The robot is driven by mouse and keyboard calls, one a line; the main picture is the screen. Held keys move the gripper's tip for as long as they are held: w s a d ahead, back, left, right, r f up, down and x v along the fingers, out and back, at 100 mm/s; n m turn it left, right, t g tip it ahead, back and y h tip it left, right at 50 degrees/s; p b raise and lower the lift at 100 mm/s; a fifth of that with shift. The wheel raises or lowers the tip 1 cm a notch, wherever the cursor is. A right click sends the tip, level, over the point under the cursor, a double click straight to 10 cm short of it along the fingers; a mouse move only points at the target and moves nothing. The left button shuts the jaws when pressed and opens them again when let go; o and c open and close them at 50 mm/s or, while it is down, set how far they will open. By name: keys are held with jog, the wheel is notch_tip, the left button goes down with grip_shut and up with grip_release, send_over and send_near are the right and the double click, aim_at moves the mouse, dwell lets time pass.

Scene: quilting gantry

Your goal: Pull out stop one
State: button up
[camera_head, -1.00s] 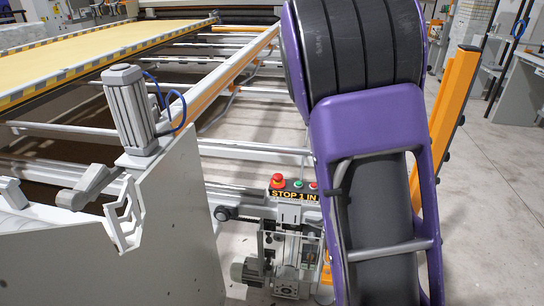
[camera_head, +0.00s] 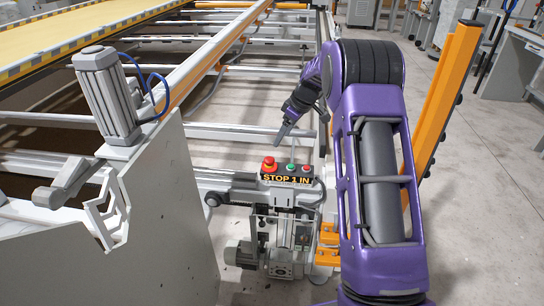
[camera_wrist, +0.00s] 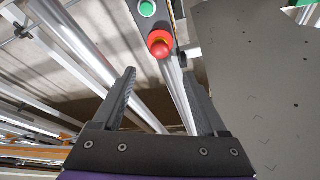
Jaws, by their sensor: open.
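The control box with the label "STOP 1 IN" (camera_head: 287,179) sits low at the centre of the head view.
A grey metal side panel (camera_head: 165,215) stands to the left. Machine rails (camera_head: 235,133) run behind the box. An orange post (camera_head: 452,100) rises at right, with open floor beyond it.

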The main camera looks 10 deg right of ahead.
aim_at(270, 159)
jog(key=x, duration=1.1)
jog(key=shift+f, duration=0.15)
